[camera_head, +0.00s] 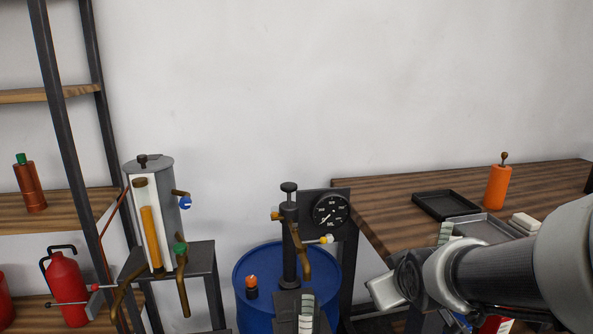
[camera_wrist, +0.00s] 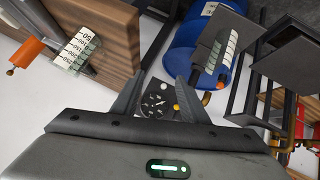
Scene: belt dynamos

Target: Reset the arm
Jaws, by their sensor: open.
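My gripper (camera_wrist: 161,80) is open, its two dark fingers spread apart with nothing held between them in the wrist view. The dark round gauge (camera_wrist: 157,98) shows beyond the gap between the fingers. In the head view, my arm reaches in from the right edge towards the lower middle. The pale end of the arm (camera_head: 383,291) is in front of the wooden table's left end and right of the blue barrel (camera_head: 257,318). The fingers are not clear in the head view.
The wooden table (camera_head: 380,190) holds a black tray (camera_head: 446,204), a grey tray (camera_head: 483,229) and an orange bottle (camera_head: 497,186). The gauge stand (camera_head: 331,210) rises by the barrel. A tank with a yellow column (camera_head: 151,238), a shelf (camera_head: 65,210) and a red extinguisher (camera_head: 66,287) stand left.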

